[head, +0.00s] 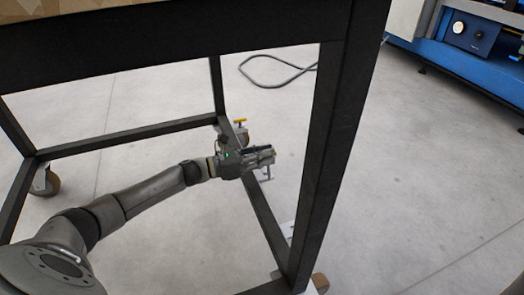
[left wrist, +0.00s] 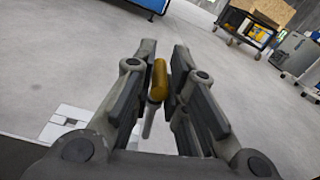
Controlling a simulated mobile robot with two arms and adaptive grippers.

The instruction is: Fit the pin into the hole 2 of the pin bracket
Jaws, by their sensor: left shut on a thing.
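My left gripper (head: 270,155) is low inside the dark table frame in the head view, and it also shows in the left wrist view (left wrist: 165,70). It is shut on the pin (left wrist: 159,80), which has a yellow-orange head and a thin grey shaft pointing down between the fingers. The pin is too small to make out clearly in the head view. I cannot make out the pin bracket or its hole 2 for certain. A small grey part (head: 266,174) shows just below the gripper, but I cannot tell what it is. My right gripper is not in view.
The black table frame (head: 332,130) surrounds my left arm, with a lower bar close to the gripper. A yellow-topped part (head: 240,122) stands by a rear caster. A white plate (left wrist: 72,125) lies on the floor. A blue machine (head: 470,60) stands at the right.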

